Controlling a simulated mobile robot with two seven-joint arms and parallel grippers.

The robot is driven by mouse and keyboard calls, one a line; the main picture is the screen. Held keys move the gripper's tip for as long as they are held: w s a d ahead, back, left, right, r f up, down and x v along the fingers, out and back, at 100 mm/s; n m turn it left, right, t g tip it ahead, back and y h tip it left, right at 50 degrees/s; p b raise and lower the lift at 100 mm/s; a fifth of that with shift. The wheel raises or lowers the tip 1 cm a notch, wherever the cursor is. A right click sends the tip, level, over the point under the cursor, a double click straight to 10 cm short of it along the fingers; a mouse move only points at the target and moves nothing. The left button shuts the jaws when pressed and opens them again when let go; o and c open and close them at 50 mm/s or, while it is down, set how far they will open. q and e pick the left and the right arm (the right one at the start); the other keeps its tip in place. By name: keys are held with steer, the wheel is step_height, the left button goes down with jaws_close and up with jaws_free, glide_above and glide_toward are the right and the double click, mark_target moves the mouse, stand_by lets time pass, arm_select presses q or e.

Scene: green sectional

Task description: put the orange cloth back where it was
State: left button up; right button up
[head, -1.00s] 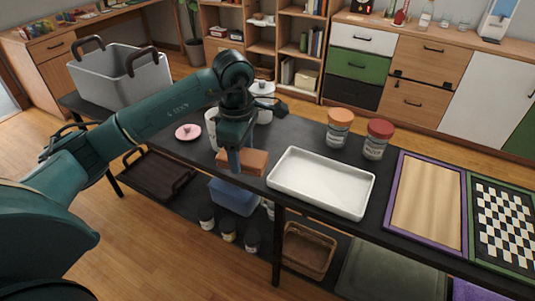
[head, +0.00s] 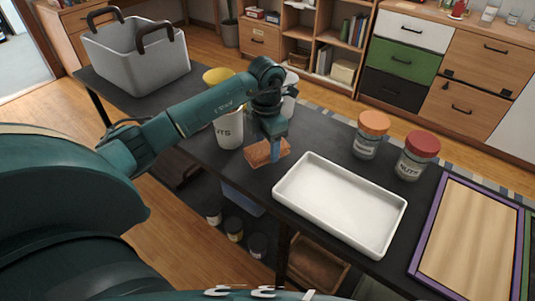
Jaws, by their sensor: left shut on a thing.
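The orange cloth (head: 262,153) is a small folded block at the dark table, left of the white tray. My left gripper (head: 276,147) points down from above and is shut on the cloth. Whether the cloth touches the tabletop I cannot tell. My right gripper does not show.
A white tray (head: 342,203) lies right of the cloth. A white canister (head: 229,130) stands close on the left. Jars with orange (head: 370,135) and red lids (head: 417,155) stand behind the tray. A grey basket (head: 138,62) is at the far left; a purple-framed board (head: 470,246) lies at right.

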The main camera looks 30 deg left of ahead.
mark_target(267, 147)
arm_select(q)
steer(key=shift+f, duration=1.9)
steer(key=shift+f, duration=0.2)
steer(key=o, duration=0.9)
steer(key=shift+r, duration=0.1)
